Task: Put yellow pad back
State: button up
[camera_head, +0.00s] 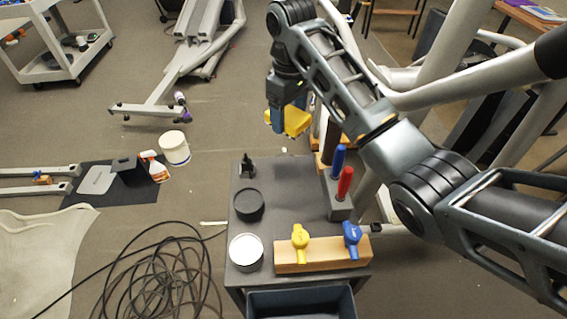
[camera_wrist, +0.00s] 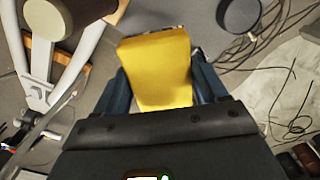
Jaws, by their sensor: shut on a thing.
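The yellow pad (camera_head: 293,121) is held by my gripper (camera_head: 277,118) in the head view, beyond the far edge of the small dark table (camera_head: 285,185). In the wrist view the yellow pad (camera_wrist: 157,68) sits between the two blue-grey fingers of my gripper (camera_wrist: 160,85), which is shut on it. The pad looks like a block with a flat face toward the wrist camera. Part of it is hidden by the gripper in the head view.
The table bears a black round container (camera_head: 248,204), a white-topped can (camera_head: 245,251), a wooden block (camera_head: 322,256) with yellow and blue handles, and a holder (camera_head: 340,205) with red and blue tools. Exercise machine frames stand at right. A black cable (camera_head: 160,285) lies coiled on the floor.

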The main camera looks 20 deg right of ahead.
jog(key=shift+s+f+b, duration=0.15)
jog(key=shift+f+b, duration=0.1)
jog(key=shift+f, duration=0.3)
jog(key=shift+s+f+b, duration=0.15)
jog(key=shift+f+b, duration=0.05)
jog(key=shift+f, duration=0.3)
jog(key=b, duration=0.3)
send_near(289, 172)
notch_tip(289, 172, down, 7)
jog(key=shift+r+p, duration=0.2)
jog(key=shift+p, duration=0.45)
jog(key=o, duration=1)
notch_tip(289, 172, up, 12)
jog(key=shift+w+r+b, duration=0.1)
jog(key=shift+b, duration=0.45)
